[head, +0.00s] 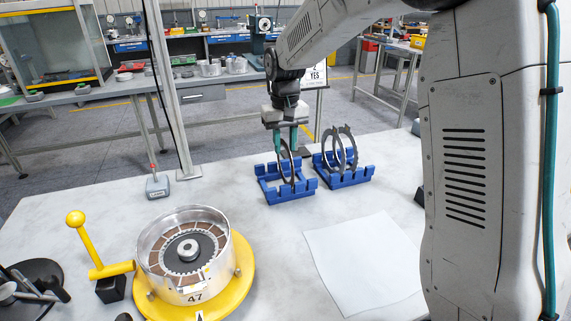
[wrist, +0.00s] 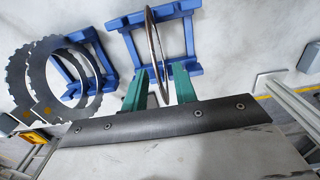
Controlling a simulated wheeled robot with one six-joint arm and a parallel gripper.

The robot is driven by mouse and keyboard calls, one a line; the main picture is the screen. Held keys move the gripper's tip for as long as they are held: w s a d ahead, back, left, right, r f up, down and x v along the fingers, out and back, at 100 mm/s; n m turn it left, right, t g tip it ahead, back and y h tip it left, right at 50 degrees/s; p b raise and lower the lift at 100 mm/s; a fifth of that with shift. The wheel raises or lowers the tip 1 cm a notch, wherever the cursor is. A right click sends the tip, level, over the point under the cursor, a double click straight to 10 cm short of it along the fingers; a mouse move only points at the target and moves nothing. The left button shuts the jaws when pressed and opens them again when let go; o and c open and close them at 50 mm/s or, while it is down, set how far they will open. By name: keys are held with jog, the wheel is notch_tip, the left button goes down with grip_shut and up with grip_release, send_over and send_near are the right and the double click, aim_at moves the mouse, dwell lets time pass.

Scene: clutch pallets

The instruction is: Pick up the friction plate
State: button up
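A thin ring plate, which I take as the friction plate (head: 287,172), stands upright in the left blue rack (head: 272,195). In the wrist view the plate (wrist: 152,40) shows nearly edge-on, with a brownish and silvery edge. My gripper (head: 285,150) points down over this rack. Its two green fingers are apart, one on each side of the plate's upper rim. In the wrist view the gripper (wrist: 159,82) has a visible gap between each finger and the plate, so contact does not show.
Right beside it, another blue rack (head: 345,182) holds two dark toothed rings (head: 350,150). A metal drum (head: 185,275) with brown-faced plates inside sits on a yellow base at front left, with a yellow lever (head: 90,245). A white sheet (head: 362,262) lies at front right.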

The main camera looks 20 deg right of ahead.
notch_tip(320, 180, down, 3)
jog(key=shift+w+f, duration=0.1)
jog(key=shift+f, duration=0.05)
jog(key=shift+c, duration=0.3)
grip_shut()
